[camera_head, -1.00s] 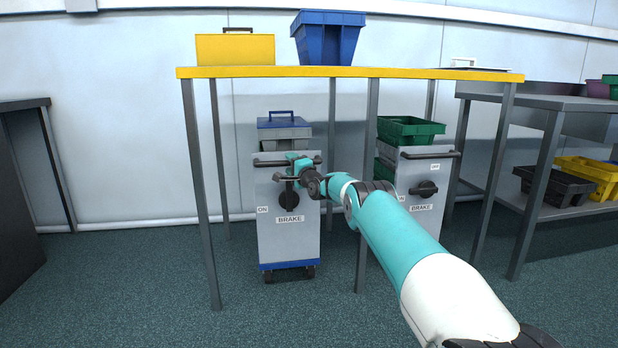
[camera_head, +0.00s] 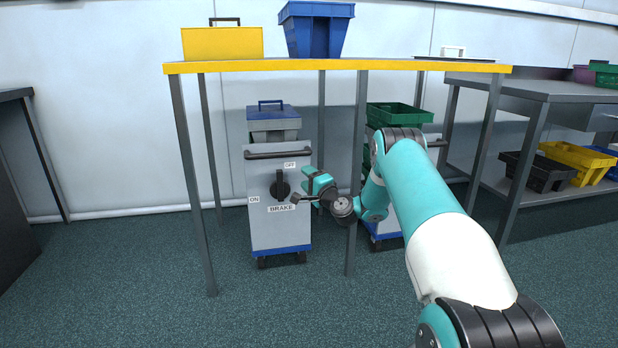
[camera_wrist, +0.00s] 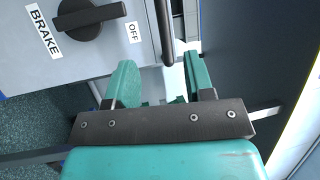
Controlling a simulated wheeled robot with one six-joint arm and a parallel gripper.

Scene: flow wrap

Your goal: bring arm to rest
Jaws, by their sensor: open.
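My gripper (camera_head: 300,186) is open and empty, in front of the left cart's right edge. In the wrist view its two teal fingers (camera_wrist: 161,82) stand apart with nothing held between them. The left grey cart (camera_head: 265,228) stands under the yellow-edged table and has a black brake knob (camera_head: 281,188) whose lever points up. The knob also shows in the wrist view (camera_wrist: 90,18), apart from the fingers, near the OFF label. My arm is bent, with its elbow in front of the right cart (camera_head: 387,243) and hiding most of it.
The table (camera_head: 340,66) carries a yellow case (camera_head: 222,44) and a blue bin (camera_head: 316,35). Its front middle leg (camera_head: 356,170) stands close behind my wrist. A metal shelf unit (camera_head: 530,100) with bins is at the right. The floor in front of the left cart is clear.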

